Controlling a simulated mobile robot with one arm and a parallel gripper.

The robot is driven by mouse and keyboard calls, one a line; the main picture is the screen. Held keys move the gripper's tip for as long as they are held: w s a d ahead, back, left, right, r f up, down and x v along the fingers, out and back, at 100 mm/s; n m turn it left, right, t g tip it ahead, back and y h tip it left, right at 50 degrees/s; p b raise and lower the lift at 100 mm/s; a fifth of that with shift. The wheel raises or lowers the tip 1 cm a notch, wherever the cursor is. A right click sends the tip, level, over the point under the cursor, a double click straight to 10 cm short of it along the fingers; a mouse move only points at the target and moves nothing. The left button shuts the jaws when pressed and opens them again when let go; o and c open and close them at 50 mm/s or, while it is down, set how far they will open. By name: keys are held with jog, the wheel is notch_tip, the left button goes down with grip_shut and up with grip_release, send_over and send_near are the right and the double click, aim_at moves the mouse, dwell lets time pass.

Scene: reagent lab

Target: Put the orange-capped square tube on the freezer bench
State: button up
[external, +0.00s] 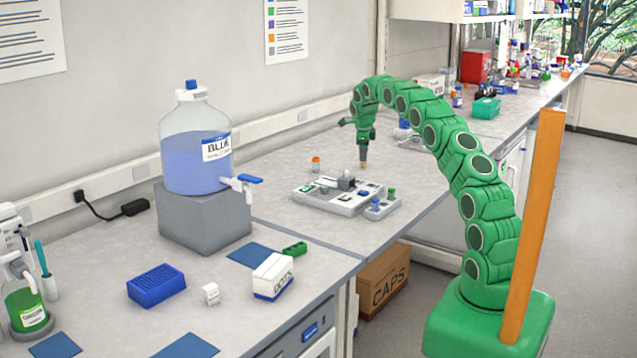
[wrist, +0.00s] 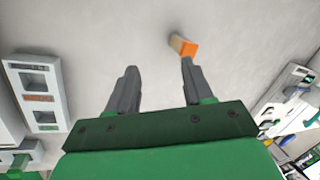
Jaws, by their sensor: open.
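The orange-capped tube (external: 316,163) stands on the far bench, behind the grey rack and toward the wall. It also shows in the wrist view (wrist: 187,48), just beyond the right fingertip, with its orange cap toward the camera. My gripper (external: 364,160) points down above the same bench, to the right of the tube. In the wrist view my gripper (wrist: 158,66) has its two grey fingers apart with only bare benchtop between them. The tube is outside the jaws. I cannot tell which surface is the freezer bench.
The grey rack (external: 325,200) with small blocks and vials stands near the gripper. A blue carboy (external: 195,150) stands on a grey block (external: 203,222) to the left. The near bench holds a blue rack (external: 156,285) and a white box (external: 272,276). A green box (external: 486,108) stands farther back.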

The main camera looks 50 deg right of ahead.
jog(key=d+m+t+y, duration=0.2)
jog(key=d+m, duration=0.1)
jog(key=d+m+t, duration=0.1)
jog(key=d+m, duration=0.1)
jog(key=shift+r+y, duration=0.3)
jog(key=shift+y, duration=0.1)
jog(key=shift+a+x, duration=0.2)
jog(key=shift+x, duration=2.6)
jog(key=shift+s, duration=0.2)
jog(key=shift+c, duration=0.3)
grip_shut()
